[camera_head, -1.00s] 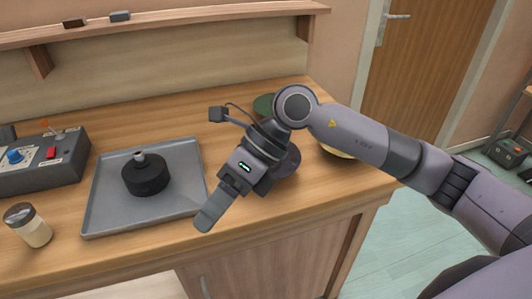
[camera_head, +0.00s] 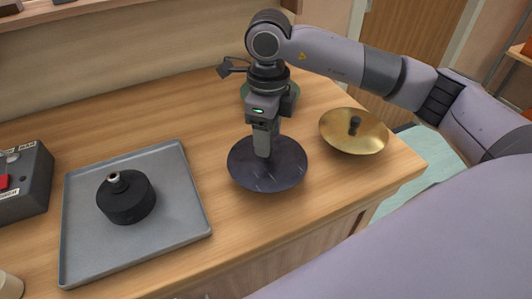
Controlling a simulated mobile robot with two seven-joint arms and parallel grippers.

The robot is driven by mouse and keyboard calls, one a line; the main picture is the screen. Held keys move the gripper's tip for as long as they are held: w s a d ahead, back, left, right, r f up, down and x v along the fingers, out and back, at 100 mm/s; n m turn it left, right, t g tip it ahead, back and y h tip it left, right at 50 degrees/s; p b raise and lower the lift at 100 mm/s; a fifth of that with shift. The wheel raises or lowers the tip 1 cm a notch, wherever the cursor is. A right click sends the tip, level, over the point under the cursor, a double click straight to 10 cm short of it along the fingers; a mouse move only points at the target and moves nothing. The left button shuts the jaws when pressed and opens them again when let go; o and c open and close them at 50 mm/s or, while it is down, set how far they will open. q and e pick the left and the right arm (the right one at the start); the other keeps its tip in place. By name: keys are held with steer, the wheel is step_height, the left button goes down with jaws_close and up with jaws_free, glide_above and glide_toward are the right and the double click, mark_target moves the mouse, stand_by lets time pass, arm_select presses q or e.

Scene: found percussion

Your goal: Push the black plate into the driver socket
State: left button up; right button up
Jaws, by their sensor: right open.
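The black plate (camera_head: 285,172), a dark speckled disc, lies on the wooden bench in the middle of the view. My right gripper (camera_head: 264,148) points straight down over its centre, with its fingers reaching to the plate or just above it. It is open. The fingers hide the plate's middle, so I cannot tell whether a knob stands between them or whether they touch it. The driver (camera_head: 127,203) is a squat black cylinder on a grey tray, left of the plate. Its metal socket (camera_head: 114,179) sticks up from its top, empty. My left gripper is not in view.
A brass plate (camera_head: 345,136) with a dark knob lies to the right near the bench edge. A green plate (camera_head: 254,93) is partly hidden behind my right gripper. The grey tray (camera_head: 185,215) has a raised rim. A control box (camera_head: 32,190) stands at the left.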

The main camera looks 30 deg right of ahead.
mark_target(285, 166)
steer(key=shift+a+f+p, duration=0.1)
steer(key=shift+f+p, duration=0.2)
steer(key=shift+f, duration=1.65)
jaws_close()
steer(key=shift+r, duration=0.1)
